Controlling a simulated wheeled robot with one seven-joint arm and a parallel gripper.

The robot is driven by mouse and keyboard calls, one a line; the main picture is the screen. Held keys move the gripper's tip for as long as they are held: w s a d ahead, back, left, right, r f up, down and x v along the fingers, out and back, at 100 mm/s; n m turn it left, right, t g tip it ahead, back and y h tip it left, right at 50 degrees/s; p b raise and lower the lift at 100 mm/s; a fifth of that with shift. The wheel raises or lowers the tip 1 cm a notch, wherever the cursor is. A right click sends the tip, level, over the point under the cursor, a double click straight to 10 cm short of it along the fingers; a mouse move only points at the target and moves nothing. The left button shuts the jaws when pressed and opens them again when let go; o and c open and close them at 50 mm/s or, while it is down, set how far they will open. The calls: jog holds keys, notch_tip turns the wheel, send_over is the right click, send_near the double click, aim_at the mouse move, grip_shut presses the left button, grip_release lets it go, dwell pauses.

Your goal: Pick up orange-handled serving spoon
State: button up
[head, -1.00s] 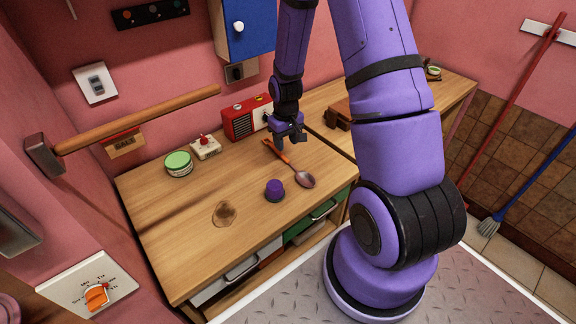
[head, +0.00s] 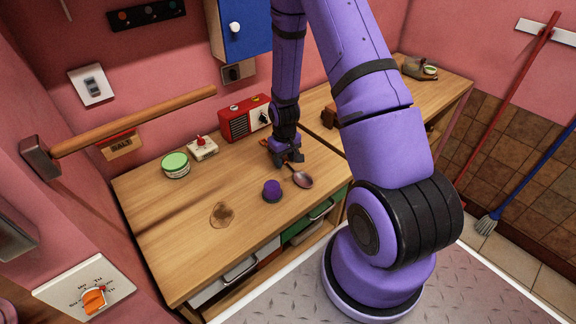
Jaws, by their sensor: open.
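The serving spoon (head: 302,179) lies on the wooden worktop (head: 180,224), its bowl toward the front right. Its orange handle runs back under my gripper and is mostly hidden now. My gripper (head: 288,160) points down at the handle, low over the worktop, with its jaws open. I cannot tell whether the fingers touch the handle or exactly how they straddle it.
A purple knob-like object (head: 272,190) stands just left of the spoon bowl. A red radio (head: 245,118), a white box with a red top (head: 202,148) and a green-lidded jar (head: 175,165) stand along the back.

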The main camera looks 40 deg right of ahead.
grip_shut()
jog(key=shift+r, duration=0.2)
